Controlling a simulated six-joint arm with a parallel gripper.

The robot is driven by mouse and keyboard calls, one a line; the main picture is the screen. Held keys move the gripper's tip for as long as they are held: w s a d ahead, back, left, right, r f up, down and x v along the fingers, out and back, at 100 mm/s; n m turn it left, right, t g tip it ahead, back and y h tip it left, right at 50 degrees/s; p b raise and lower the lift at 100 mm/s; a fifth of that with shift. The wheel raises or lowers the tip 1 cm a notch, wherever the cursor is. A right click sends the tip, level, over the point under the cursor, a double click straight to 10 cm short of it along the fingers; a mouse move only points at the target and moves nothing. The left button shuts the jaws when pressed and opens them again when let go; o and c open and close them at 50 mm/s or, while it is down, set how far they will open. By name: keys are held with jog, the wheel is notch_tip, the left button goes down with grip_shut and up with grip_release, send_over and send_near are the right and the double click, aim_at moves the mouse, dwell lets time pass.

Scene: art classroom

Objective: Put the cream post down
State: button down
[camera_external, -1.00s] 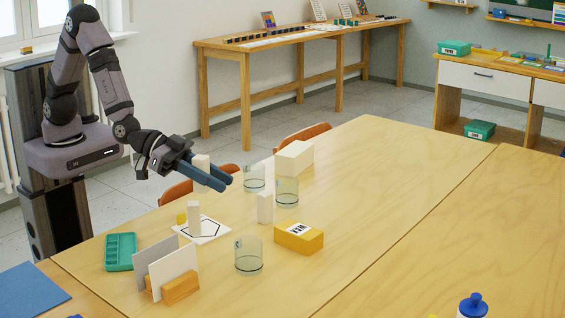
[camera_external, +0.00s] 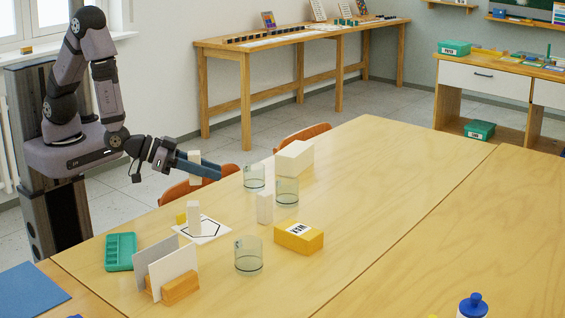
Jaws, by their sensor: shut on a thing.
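My gripper (camera_external: 208,170) is shut on a cream post (camera_external: 195,157), held upright above the left side of the table. Part of the post is hidden behind the blue fingers. Below it, another cream post (camera_external: 194,215) stands upright on a white card (camera_external: 213,232) with a black outline. A third cream post (camera_external: 264,208) stands on the table to the right, close to the clear glasses.
Clear glasses (camera_external: 287,191), (camera_external: 254,179) and (camera_external: 248,256) stand around the posts. A cream box (camera_external: 295,157), a yellow box (camera_external: 298,239), a yellow block (camera_external: 181,218), a green tray (camera_external: 120,252) and upright panels (camera_external: 173,268) are nearby.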

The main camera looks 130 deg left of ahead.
send_over(212, 220)
jog(key=shift+f, duration=3.25)
jog(key=shift+f, duration=0.1)
jog(key=shift+f, duration=2)
jog(key=shift+f+b, duration=0.1)
jog(key=shift+b, duration=0.2)
jog(key=shift+f, duration=0.15)
jog(key=c, duration=1.5)
grip_release()
jog(key=shift+o, duration=0.2)
